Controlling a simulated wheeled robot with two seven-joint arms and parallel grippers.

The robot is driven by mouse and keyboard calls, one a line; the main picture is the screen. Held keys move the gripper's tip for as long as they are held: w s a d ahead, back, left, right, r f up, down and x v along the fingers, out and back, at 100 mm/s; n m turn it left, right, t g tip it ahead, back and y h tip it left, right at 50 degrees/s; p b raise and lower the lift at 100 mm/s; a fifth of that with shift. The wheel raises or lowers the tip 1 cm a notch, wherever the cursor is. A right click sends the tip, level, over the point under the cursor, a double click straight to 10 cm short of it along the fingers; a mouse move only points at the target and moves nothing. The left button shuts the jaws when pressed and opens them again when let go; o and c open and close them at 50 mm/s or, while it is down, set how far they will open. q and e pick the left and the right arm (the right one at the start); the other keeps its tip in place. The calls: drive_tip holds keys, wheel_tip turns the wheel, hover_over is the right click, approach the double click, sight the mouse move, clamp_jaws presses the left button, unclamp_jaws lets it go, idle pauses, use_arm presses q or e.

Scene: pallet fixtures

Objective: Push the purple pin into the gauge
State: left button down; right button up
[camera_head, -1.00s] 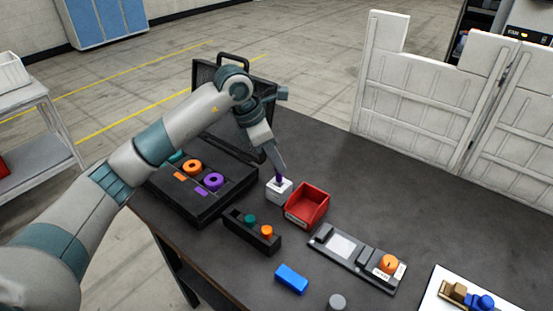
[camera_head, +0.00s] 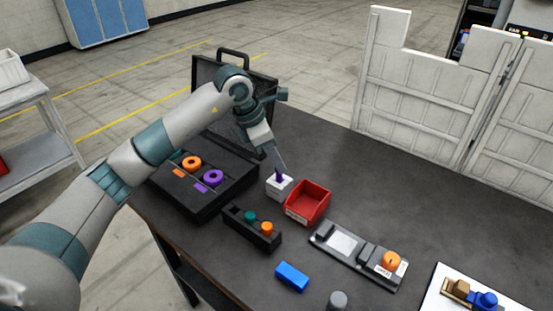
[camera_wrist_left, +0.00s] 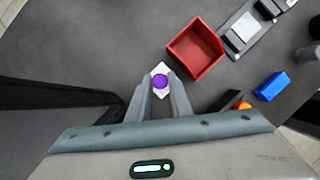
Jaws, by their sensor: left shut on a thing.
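The gauge (camera_head: 278,189) is a small white block on the dark table, just left of the red bin. The purple pin (camera_head: 281,177) stands at its top, roughly upright; how deep it sits in the block I cannot tell. My left gripper (camera_head: 282,170) reaches down from above and is shut on the pin. In the left wrist view the pin's round purple top (camera_wrist_left: 160,82) shows between the fingertips (camera_wrist_left: 160,78), over the white gauge (camera_wrist_left: 161,68). My right gripper is not in view.
A red bin (camera_head: 318,211) stands close right of the gauge. An open black case (camera_head: 207,207) with orange and purple rings lies left. A black holder (camera_head: 240,224), a blue block (camera_head: 291,277) and a grey fixture strip (camera_head: 345,262) are in front. The table behind the bin is clear.

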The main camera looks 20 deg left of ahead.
use_arm(q)
drive_tip(key=shift+a+f, duration=0.15)
drive_tip(key=shift+f, duration=0.25)
drive_tip(key=c, duration=1.7)
unclamp_jaws()
drive_tip(key=o, duration=0.6)
drive_tip(key=shift+s+a+f+b, duration=0.1)
drive_tip(key=shift+a+f+b, duration=0.1)
drive_tip(key=shift+b, duration=0.25)
drive_tip(key=shift+d+r+p, duration=0.25)
drive_tip(key=shift+r+p, duration=0.15)
drive_tip(key=shift+r, duration=0.55)
drive_tip(key=shift+d+r+p, duration=0.2)
drive_tip(key=shift+r+p, duration=0.2)
drive_tip(key=shift+r, duration=0.5)
drive_tip(key=shift+a+r+p, duration=0.1)
drive_tip(key=shift+r+p, duration=0.55)
drive_tip(key=shift+r, duration=0.7)
drive_tip(key=shift+r+p, duration=0.55)
drive_tip(key=shift+r, duration=1.1)
